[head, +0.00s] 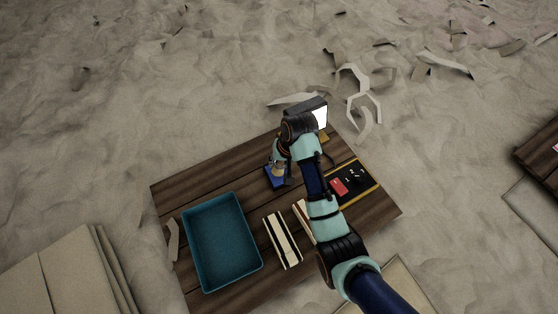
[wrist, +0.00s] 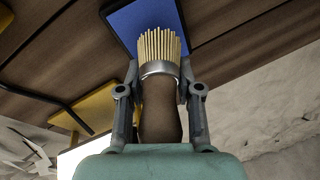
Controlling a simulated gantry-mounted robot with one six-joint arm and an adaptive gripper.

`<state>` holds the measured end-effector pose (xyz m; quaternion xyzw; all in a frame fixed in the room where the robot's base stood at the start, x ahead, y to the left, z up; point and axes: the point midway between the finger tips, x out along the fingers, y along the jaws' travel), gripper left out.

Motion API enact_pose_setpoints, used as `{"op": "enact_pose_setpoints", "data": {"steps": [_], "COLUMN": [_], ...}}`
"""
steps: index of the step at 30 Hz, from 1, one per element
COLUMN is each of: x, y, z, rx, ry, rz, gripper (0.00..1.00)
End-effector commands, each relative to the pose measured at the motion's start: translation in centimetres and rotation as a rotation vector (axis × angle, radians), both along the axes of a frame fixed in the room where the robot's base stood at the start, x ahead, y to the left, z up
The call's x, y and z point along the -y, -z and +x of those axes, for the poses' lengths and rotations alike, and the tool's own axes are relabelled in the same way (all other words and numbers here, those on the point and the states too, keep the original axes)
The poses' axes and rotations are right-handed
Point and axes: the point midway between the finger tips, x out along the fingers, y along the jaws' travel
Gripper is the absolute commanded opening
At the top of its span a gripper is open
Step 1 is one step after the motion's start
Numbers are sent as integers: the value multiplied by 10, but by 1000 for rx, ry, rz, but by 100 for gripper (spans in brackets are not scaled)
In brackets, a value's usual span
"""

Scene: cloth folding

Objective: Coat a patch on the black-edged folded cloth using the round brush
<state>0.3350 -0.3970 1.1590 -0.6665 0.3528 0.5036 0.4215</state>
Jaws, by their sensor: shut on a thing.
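My gripper (wrist: 160,85) is shut on the round brush (wrist: 160,105), which has pale bristles, a metal band and a brown handle. In the wrist view the bristles point away from the palm, over a blue pad (wrist: 142,20); I cannot tell if they touch it. In the head view my gripper (head: 281,172) is at the blue pad (head: 274,182), near the table's back. The black-edged folded cloth (head: 283,240), cream with dark bands, lies flat between the teal tray and my arm, well in front of the gripper. It is not in the wrist view.
The teal tray (head: 189,237) stands on the left of the wooden table (head: 165,195). A second, red-edged cloth (head: 302,214) is partly hidden by my arm. A yellow-edged black board (head: 373,188) with small items, one red, lies right. A dark box with a bright face (head: 319,117) stands behind.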

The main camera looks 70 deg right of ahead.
Motion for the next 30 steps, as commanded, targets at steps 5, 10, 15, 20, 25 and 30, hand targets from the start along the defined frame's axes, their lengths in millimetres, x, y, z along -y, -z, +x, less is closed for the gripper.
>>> {"op": "enact_pose_setpoints", "data": {"steps": [5, 10, 15, 20, 25, 30], "x": [0, 0, 0, 0, 0, 0], "y": [3, 5, 7, 8, 11, 11], "z": [0, 0, 0, 0, 0, 0], "rx": [0, 0, 0, 0, 0, 0], "ry": [0, 0, 0, 0, 0, 0], "rz": [0, 0, 0, 0, 0, 0], "gripper": [0, 0, 0, 0, 0, 0]}}
